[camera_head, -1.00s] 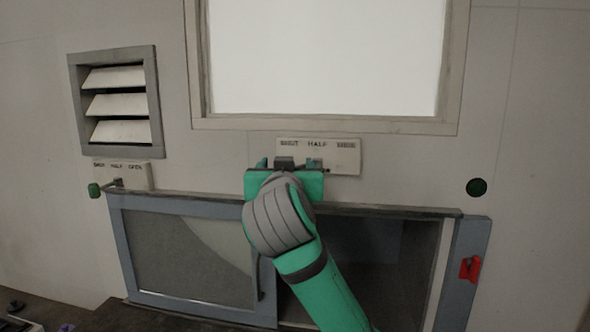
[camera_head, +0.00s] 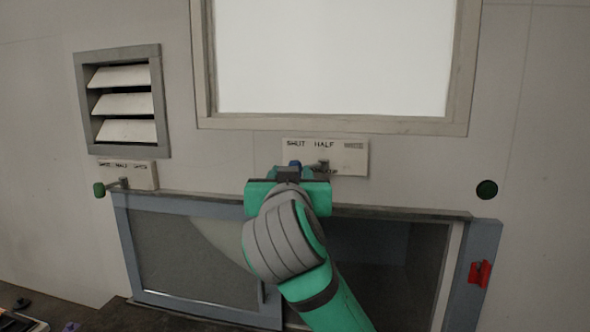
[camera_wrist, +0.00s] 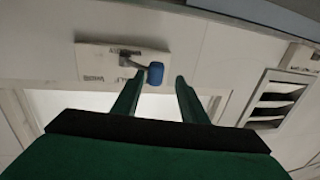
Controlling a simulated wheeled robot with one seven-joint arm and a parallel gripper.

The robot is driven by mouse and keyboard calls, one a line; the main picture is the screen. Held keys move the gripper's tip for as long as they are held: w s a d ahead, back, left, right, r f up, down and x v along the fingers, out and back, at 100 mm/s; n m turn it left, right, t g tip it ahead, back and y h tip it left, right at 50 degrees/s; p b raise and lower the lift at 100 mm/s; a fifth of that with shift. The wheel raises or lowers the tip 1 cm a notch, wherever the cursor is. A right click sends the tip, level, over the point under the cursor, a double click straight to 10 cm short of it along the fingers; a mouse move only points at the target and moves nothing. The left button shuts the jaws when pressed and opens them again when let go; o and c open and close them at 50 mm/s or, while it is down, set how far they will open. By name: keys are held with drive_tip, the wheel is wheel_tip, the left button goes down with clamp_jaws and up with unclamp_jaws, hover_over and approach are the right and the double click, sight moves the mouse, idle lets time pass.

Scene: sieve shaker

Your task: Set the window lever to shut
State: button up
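The window lever (camera_head: 322,165) sits on a pale plate (camera_head: 354,158) marked SHUT, HALF and a blurred third word, just below the bright window. Its blue knob (camera_head: 295,163) lies left of the pivot, just below the SHUT word. In the wrist view the scene is upside down, and the blue knob (camera_wrist: 155,75) shows between the tips of my gripper (camera_wrist: 158,80). The two fingers are apart, one each side of the knob, with no clear contact. In the head view my gripper (camera_head: 288,176) is just below the knob, and its fingers are mostly hidden.
A louvred vent (camera_head: 125,103) is at the left, with a smaller labelled plate (camera_head: 143,178) and green-knobbed lever (camera_head: 99,189) below it. A sliding hatch (camera_head: 190,250) lies below my gripper, with a red handle (camera_head: 481,273) at right. A green round button (camera_head: 486,189) is on the right wall.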

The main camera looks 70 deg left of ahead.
drive_tip(key=v, duration=0.7)
drive_tip(key=shift+w+d+r, duration=0.3)
drive_tip(key=shift+w+r, duration=0.05)
